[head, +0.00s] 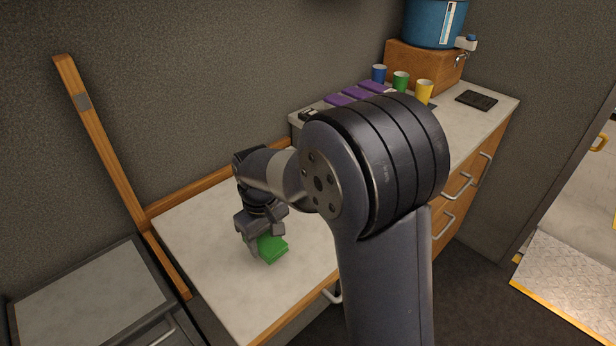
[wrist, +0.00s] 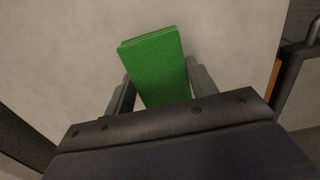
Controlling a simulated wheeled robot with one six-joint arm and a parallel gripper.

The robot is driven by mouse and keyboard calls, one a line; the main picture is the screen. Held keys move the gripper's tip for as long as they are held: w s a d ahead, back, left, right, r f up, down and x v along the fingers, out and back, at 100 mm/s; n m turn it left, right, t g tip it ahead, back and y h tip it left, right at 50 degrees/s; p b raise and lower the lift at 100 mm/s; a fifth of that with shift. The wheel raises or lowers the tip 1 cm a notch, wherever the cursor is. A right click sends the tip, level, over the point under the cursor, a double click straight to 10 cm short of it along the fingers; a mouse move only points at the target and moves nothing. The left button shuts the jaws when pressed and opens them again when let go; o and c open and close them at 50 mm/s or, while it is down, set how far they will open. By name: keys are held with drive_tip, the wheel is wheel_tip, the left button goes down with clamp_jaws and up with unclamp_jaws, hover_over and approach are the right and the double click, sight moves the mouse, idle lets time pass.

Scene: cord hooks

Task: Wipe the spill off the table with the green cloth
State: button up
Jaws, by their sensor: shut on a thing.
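The green cloth (head: 272,249) is a folded block at the front middle of the pale table (head: 205,240). My gripper (head: 263,243) is shut on the cloth from above. In the wrist view the cloth (wrist: 155,68) sits between the two grey fingers (wrist: 160,90), its far end sticking out beyond them. The cloth is at or just above the tabletop; I cannot tell if it touches. I see no spill on the visible part of the table; my arm hides its right part.
A wooden upright (head: 100,150) and edging border the table's left side. A grey cabinet (head: 90,295) stands left. On the right counter are purple pieces (head: 356,94), a blue cup (head: 379,74), a green cup (head: 401,81), a yellow cup (head: 424,92) and a blue dispenser (head: 425,25) on a wooden box.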

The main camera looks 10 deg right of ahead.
drive_tip(key=shift+r+p, duration=1.75)
drive_tip(key=shift+r, duration=0.75)
